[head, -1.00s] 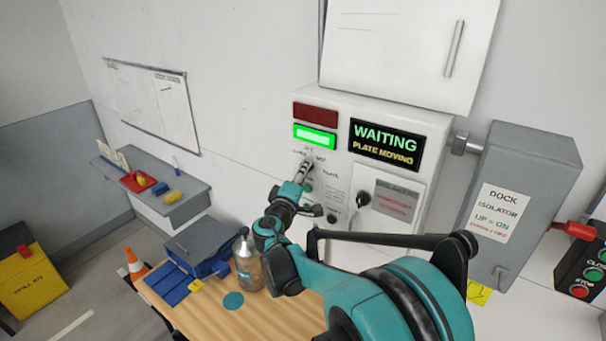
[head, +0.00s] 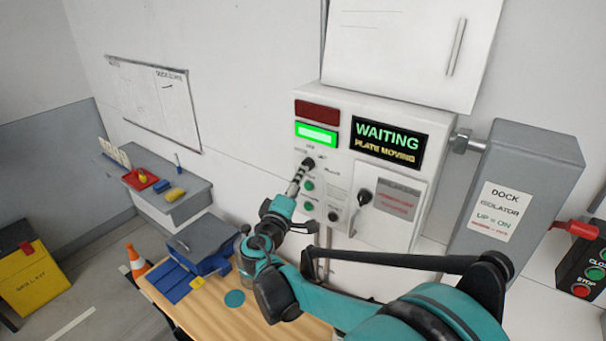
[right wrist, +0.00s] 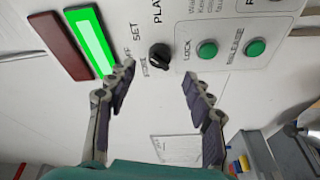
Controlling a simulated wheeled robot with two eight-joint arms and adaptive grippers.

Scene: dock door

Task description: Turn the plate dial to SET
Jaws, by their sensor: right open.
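The plate dial (head: 308,163) is a small black knob on the white control box, below the lit green lamp. It shows clearly in the right wrist view (right wrist: 159,55), with SET among the printed labels around it; I cannot tell for certain which label it points at. My right gripper (head: 296,182) is just below and in front of the dial. In the right wrist view my right gripper (right wrist: 157,82) is open, one finger on each side of the dial's line, with nothing between the tips. The fingers look apart from the knob. My left gripper is not in view.
The display (head: 388,144) reads WAITING, PLATE MOVING. Green buttons (right wrist: 207,49) sit beside the dial, and a black key-like knob (head: 362,198) is farther right. A grey isolator box (head: 520,200) stands right.

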